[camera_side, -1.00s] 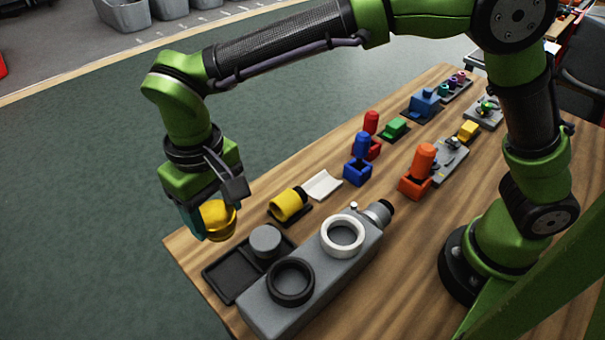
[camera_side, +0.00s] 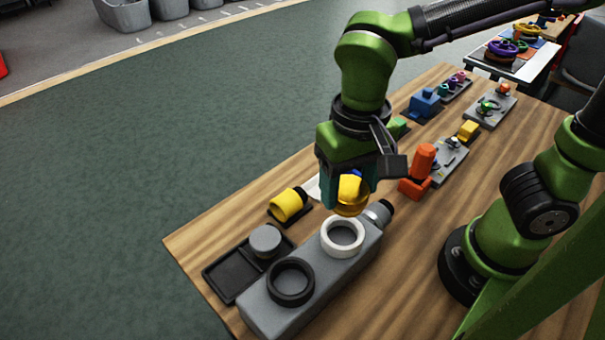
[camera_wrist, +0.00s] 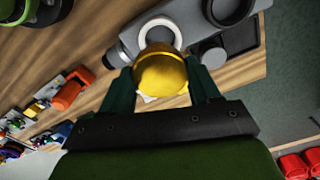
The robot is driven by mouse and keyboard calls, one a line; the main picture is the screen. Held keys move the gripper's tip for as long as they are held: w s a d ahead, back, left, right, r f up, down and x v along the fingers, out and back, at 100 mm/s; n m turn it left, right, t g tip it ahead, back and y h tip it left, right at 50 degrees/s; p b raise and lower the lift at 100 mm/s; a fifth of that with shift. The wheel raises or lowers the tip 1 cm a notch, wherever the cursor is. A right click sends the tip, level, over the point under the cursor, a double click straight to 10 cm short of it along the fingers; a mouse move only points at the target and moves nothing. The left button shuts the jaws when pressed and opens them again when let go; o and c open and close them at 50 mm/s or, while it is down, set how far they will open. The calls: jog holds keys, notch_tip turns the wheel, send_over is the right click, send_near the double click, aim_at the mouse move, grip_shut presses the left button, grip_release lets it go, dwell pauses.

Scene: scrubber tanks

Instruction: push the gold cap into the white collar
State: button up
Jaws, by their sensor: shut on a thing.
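The gold cap (camera_side: 351,197) is held in my gripper (camera_side: 345,200), which is shut on it. In the wrist view the cap (camera_wrist: 161,76) sits between my two dark green fingers (camera_wrist: 163,85). The white collar (camera_side: 342,237) is a ring on top of the grey tank block (camera_side: 262,311), towards its far end. The cap is above the collar and slightly to its far side in the side view, apart from it. In the wrist view the cap covers the near part of the collar (camera_wrist: 160,22).
A black collar (camera_side: 291,282) stands on the same block. A dark tray (camera_side: 228,276) with a grey cap (camera_side: 265,241) lies left of it. A yellow cylinder (camera_side: 287,205) lies behind. An orange piece (camera_side: 423,161) stands further right. The table's front right is bare.

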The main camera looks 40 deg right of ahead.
jog(key=shift+f, duration=2.35)
jog(key=shift+f, duration=0.35)
jog(key=shift+f, duration=0.35)
jog(key=shift+f, duration=1.2)
dwell(0.6)
jog(key=shift+c, duration=0.5)
jog(key=o, duration=1.4)
jog(key=shift+c, duration=0.2)
jog(key=shift+r, duration=0.1)
jog(key=shift+r, duration=3.45)
